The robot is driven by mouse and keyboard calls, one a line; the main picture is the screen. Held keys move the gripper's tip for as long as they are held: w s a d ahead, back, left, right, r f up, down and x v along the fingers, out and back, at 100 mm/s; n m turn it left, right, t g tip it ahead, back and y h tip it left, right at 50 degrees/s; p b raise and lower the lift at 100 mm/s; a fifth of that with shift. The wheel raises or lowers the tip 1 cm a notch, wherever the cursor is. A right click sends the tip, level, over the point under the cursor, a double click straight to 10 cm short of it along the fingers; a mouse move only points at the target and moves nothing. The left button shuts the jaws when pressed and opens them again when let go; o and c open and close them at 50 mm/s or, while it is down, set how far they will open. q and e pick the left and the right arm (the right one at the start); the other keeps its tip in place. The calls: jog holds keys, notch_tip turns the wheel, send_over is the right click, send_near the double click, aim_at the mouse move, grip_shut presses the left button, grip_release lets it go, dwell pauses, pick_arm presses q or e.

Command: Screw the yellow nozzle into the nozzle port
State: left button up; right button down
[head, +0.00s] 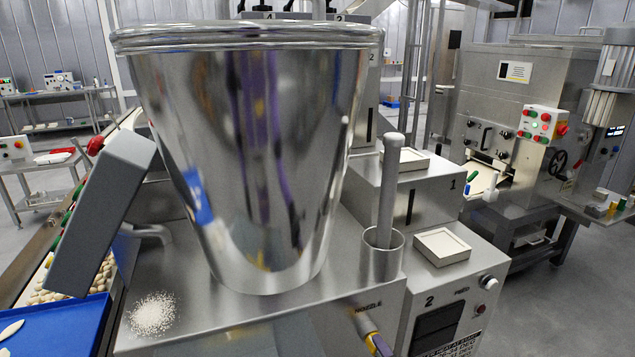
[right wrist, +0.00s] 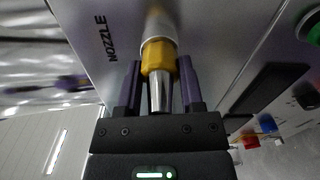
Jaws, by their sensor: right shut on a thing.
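The yellow nozzle (right wrist: 158,57) has a yellow collar and a tapered steel tip. It sits in line with the nozzle port (right wrist: 157,25) on the steel panel marked NOZZLE, its collar end against the port. I cannot tell how deep it is seated. My right gripper (right wrist: 161,64) is shut on the nozzle, one purple finger on each side of the collar. In the head view the nozzle (head: 369,327) shows small at the lower edge, and only a purple bit of my right gripper (head: 380,345) is visible. My left gripper is not in view.
A large steel hopper (head: 250,150) stands on the machine top above the port. Beside it are a steel cup (head: 381,263) with a grey rod, a shallow square tray (head: 442,247) and a white powder heap (head: 152,314). A blue tray (head: 50,325) lies at lower left.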

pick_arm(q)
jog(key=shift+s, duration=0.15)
pick_arm(e)
jog(key=shift+r, duration=0.1)
jog(key=shift+r+m, duration=0.1)
jog(key=shift+m, duration=0.3)
jog(key=m, duration=0.2)
jog(key=shift+r+m+p, duration=0.1)
jog(key=shift+m+p, duration=0.3)
jog(key=shift+w+m, duration=0.1)
jog(key=shift+m, duration=0.8)
jog(key=shift+c, duration=0.7)
grip_release()
jog(key=shift+f, duration=0.2)
jog(key=shift+o, duration=0.6)
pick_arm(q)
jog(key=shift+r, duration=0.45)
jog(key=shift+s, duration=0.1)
